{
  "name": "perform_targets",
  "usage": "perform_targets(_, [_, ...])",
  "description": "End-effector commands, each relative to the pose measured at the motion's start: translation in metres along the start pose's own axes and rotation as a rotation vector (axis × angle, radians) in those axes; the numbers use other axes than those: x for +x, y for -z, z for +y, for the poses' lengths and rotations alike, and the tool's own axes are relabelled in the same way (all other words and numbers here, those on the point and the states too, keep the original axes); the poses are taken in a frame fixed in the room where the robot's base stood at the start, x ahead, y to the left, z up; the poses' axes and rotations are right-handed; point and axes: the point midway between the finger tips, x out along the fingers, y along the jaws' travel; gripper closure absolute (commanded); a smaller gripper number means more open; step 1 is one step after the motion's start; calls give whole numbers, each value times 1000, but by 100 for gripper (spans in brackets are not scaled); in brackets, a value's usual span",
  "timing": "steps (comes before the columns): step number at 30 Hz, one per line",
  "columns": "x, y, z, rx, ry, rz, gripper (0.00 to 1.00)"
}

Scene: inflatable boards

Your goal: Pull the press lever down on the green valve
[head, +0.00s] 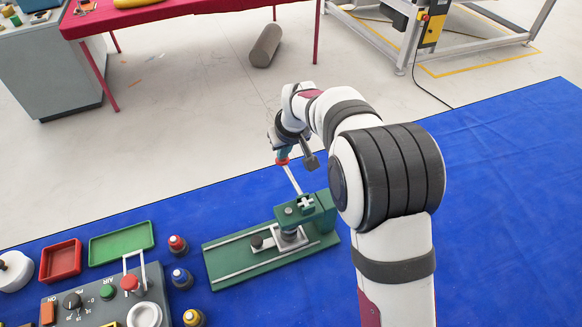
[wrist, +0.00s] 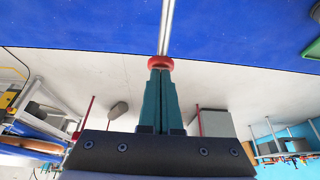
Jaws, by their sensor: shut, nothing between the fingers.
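The green press (head: 318,213) stands on a green base plate (head: 222,268) on the blue mat. Its lever, a silver rod (head: 292,179), rises from the head and leans up and left, ending in a red knob (head: 282,161). My gripper (head: 281,154) is at this upper end. In the wrist view my gripper (wrist: 160,72) has its teal fingers shut together with nothing between them. The red knob (wrist: 160,63) lies right at the fingertips, with the rod (wrist: 166,28) running beyond it. I cannot tell whether the fingertips touch the knob. A small clamp (head: 288,238) sits under the press head.
Left of the press stand a red-capped (head: 178,245), a blue-capped (head: 181,277) and a yellow-capped bottle (head: 194,318). A control panel (head: 95,310), a red tray (head: 61,260) and a green tray (head: 121,242) lie farther left. The blue mat (head: 500,190) is clear at right.

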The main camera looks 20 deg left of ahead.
Motion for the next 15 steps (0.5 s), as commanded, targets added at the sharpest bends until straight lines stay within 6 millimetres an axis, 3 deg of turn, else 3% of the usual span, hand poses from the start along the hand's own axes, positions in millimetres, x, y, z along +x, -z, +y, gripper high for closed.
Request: perform_targets(15, [-28,10,0,1,2,-8,100])
